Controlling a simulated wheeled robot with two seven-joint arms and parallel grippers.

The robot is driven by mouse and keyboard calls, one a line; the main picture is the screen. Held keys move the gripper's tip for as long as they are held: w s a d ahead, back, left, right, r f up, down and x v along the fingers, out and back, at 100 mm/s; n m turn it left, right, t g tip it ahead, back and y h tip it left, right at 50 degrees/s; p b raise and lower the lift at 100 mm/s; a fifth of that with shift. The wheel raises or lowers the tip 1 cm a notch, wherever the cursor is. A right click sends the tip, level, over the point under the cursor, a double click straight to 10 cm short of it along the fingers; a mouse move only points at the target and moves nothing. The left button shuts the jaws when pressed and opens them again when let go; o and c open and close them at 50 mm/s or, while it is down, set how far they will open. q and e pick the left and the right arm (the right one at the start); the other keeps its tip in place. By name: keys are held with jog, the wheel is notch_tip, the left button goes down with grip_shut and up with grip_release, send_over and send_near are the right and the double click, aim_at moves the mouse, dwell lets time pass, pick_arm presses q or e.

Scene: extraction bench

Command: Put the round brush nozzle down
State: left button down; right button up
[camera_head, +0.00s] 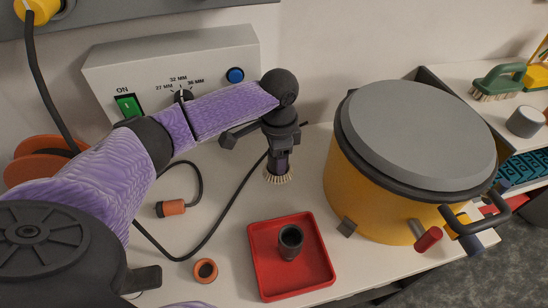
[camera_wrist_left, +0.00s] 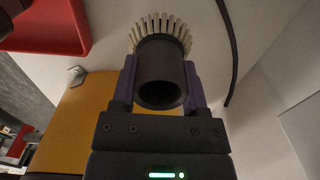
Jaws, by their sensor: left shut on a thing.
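The round brush nozzle (camera_head: 279,172) has a dark tube and a ring of pale bristles pointing down. My left gripper (camera_head: 280,160) is shut on its tube, behind the red tray and left of the yellow canister. In the left wrist view the round brush nozzle (camera_wrist_left: 161,75) sits between the two fingers (camera_wrist_left: 160,85), its open dark end facing the camera and its bristles beyond. I cannot tell whether the bristles touch the bench. My right gripper is not in view.
A red tray (camera_head: 258,270) holds a dark tubular piece (camera_head: 290,241). A yellow canister (camera_head: 370,185) with a grey lid stands right. A control box (camera_head: 205,62) stands behind. A black cable (camera_head: 215,222), an orange plug (camera_head: 172,208) and an orange ring (camera_head: 205,270) lie on the bench.

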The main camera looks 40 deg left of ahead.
pick_arm(q)
notch_tip(320, 180, down, 4)
jog(key=shift+r+b, duration=0.1)
jog(key=shift+b, duration=0.65)
jog(key=shift+r, duration=0.2)
jog(key=shift+c, duration=0.5)
grip_release()
jog(key=shift+f, duration=0.1)
